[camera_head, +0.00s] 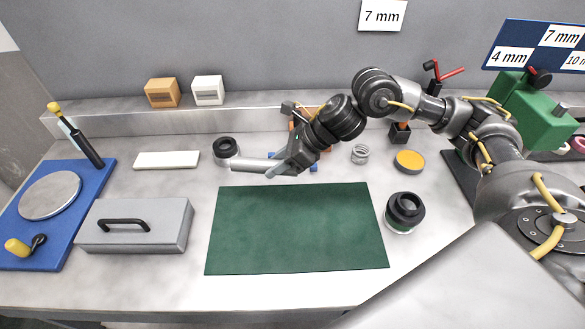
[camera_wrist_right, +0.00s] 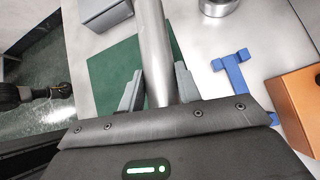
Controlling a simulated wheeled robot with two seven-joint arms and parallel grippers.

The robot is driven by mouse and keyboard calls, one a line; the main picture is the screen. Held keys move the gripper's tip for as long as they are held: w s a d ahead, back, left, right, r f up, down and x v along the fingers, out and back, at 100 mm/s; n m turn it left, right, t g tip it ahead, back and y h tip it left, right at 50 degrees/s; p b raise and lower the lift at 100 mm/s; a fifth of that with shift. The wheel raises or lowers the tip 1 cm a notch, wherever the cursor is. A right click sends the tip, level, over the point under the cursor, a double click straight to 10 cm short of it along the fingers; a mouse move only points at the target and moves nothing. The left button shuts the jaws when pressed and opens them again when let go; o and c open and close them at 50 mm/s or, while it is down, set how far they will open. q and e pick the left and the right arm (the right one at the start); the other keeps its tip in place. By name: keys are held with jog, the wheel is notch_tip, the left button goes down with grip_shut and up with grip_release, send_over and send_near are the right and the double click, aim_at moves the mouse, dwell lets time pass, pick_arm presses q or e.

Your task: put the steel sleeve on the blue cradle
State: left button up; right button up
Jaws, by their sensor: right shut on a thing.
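The steel sleeve is a plain grey tube (camera_head: 250,163), held nearly level above the bench behind the green mat. My right gripper (camera_head: 284,166) is shut around it near one end. In the right wrist view the sleeve (camera_wrist_right: 153,40) runs up between the two fingers of the gripper (camera_wrist_right: 159,88). The blue cradle (camera_wrist_right: 234,84) lies on the bench to the right of the sleeve there, apart from it. In the head view the cradle (camera_head: 312,163) is mostly hidden behind my right gripper. My left gripper is not in view.
The green mat (camera_head: 297,235) is bare. A grey lidded box (camera_head: 165,228) and a blue board (camera_head: 35,255) are at left. A dark-topped ring (camera_head: 225,150) stands close to the sleeve's free end. A dark-capped jar (camera_head: 404,212) stands right of the mat.

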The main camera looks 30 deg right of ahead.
pick_arm(q)
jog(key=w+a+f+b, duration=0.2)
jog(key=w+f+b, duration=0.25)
jog(key=b, duration=0.25)
pick_arm(e)
jog(key=s+d+r+n+g, duration=0.1)
jog(key=d+r, duration=0.1)
jog(key=d, duration=0.9)
jog(key=s+d+r+g, duration=0.1)
jog(key=d+r, duration=0.1)
jog(key=d, duration=0.8)
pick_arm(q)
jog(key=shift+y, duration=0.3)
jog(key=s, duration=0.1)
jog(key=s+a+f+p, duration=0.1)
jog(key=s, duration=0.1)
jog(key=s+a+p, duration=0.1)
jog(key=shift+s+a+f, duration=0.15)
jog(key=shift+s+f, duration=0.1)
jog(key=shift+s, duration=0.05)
pick_arm(e)
jog(key=shift+y, duration=0.4)
jog(key=w+a+f, duration=0.4)
jog(key=w, duration=0.1)
jog(key=w+a+f, duration=0.4)
jog(key=a+f, duration=0.1)
jog(key=shift+w, duration=0.35)
